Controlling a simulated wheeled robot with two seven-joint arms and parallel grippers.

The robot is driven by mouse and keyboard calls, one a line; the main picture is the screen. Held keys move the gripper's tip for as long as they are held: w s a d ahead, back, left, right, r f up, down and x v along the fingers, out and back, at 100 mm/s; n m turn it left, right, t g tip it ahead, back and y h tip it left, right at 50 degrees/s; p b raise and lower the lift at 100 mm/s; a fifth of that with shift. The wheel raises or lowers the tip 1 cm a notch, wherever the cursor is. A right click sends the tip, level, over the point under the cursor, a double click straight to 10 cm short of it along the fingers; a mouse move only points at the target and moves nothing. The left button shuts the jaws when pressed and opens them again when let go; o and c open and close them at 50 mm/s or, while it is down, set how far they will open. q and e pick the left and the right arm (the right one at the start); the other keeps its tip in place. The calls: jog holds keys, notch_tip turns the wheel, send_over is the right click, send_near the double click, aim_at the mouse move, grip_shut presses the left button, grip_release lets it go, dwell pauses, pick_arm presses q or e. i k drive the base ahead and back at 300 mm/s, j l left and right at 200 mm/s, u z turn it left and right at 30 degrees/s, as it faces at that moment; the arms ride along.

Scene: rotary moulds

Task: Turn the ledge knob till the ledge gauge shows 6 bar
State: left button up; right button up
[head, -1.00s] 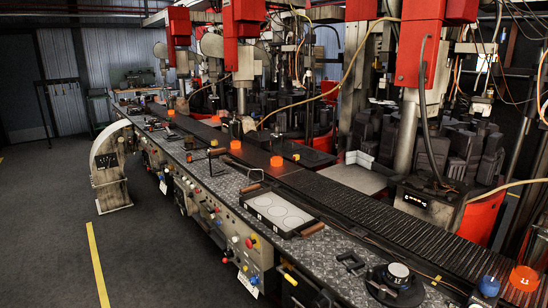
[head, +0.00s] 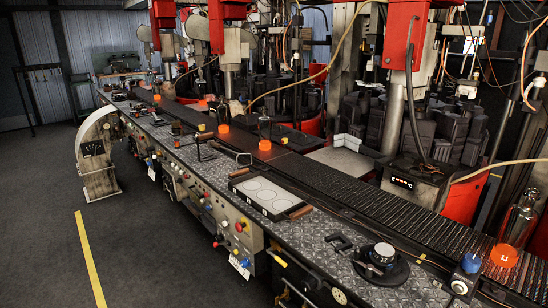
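A dark round piece with a white top (head: 383,252) sits on a black disc at the front right of the ledge (head: 330,240). It may be a knob or a dial; its markings are too small to read. A small pale round face (head: 340,296) shows on the front panel at the bottom edge. I cannot tell whether it is the ledge gauge, and no needle or bar value is readable. Several red, yellow and blue knobs and buttons sit on the front panel, such as a red one (head: 240,227). Neither gripper shows.
A tray with pale circles (head: 263,192) lies on the ledge. Orange bases (head: 503,256) stand along the dark conveyor (head: 400,212), the nearest under a clear bottle (head: 520,217). A blue-topped block (head: 469,264) is at right.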

aim_at(308, 284)
jog(key=z, duration=0.45)
jog(key=i+j+z, duration=0.1)
jog(key=z, duration=0.4)
jog(key=j+z, duration=0.2)
jog(key=z, duration=0.25)
jog(key=j+z, duration=0.15)
jog(key=z, duration=0.35)
jog(key=j+z, duration=0.15)
jog(key=z, duration=0.3)
jog(key=j+z, duration=0.2)
jog(key=j, duration=0.2)
jog(key=k+j+z, duration=0.25)
jog(key=j+z, duration=0.2)
jog(key=j, duration=0.25)
jog(key=k+j+z, duration=0.45)
jog(key=j, duration=0.2)
jog(key=k+j, duration=0.3)
jog(key=j, duration=0.15)
jog(key=k+j, duration=0.25)
jog(key=j, duration=0.2)
